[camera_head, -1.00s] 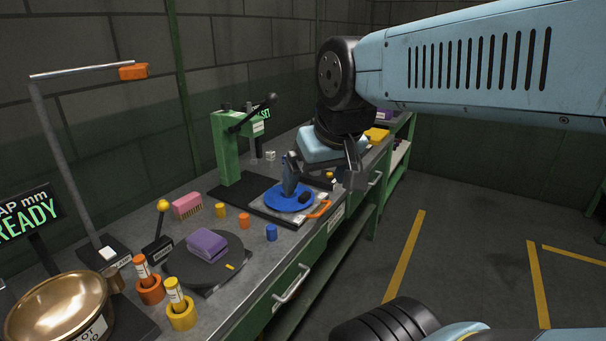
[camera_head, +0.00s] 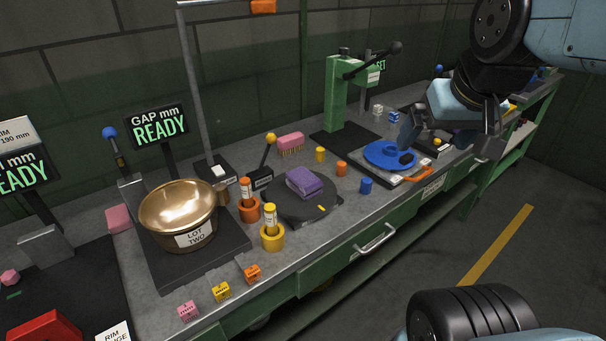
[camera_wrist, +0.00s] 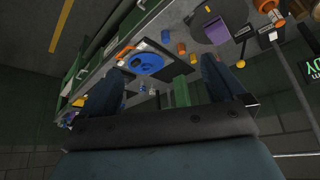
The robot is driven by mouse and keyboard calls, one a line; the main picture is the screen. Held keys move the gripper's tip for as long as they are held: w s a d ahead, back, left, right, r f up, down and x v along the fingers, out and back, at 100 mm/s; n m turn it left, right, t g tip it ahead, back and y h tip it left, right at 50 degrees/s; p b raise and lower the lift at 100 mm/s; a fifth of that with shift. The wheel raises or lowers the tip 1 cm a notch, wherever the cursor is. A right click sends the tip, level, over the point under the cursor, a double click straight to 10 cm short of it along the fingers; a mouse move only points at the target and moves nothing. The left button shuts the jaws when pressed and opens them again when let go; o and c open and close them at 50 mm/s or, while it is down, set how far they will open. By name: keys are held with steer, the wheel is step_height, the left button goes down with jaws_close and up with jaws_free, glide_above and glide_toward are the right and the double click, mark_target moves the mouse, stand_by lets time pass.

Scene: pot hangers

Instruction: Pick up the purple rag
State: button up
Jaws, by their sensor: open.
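The purple rag (camera_head: 304,182) is a folded block lying on a dark round plate (camera_head: 290,207) in the middle of the bench. It also shows in the wrist view (camera_wrist: 218,32), at the upper right. My gripper (camera_head: 447,142) is to the right of the rag in the head view, above the far part of the bench by the blue disc. In the wrist view its two fingers stand wide apart with nothing held between them.
A blue disc (camera_head: 389,155) lies on a plate beside the green press (camera_head: 338,95). Near the rag are a pink brush (camera_head: 290,141), a lever with a yellow knob (camera_head: 268,150), orange and yellow cups, and a brass pot (camera_head: 178,210).

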stand_by(0.3)
steer(key=n+g, duration=0.6)
steer(key=n, duration=0.1)
glide_above(304, 176)
step_height(304, 176, down, 15)
step_height(304, 176, down, 13)
steer(key=shift+f, duration=0.1)
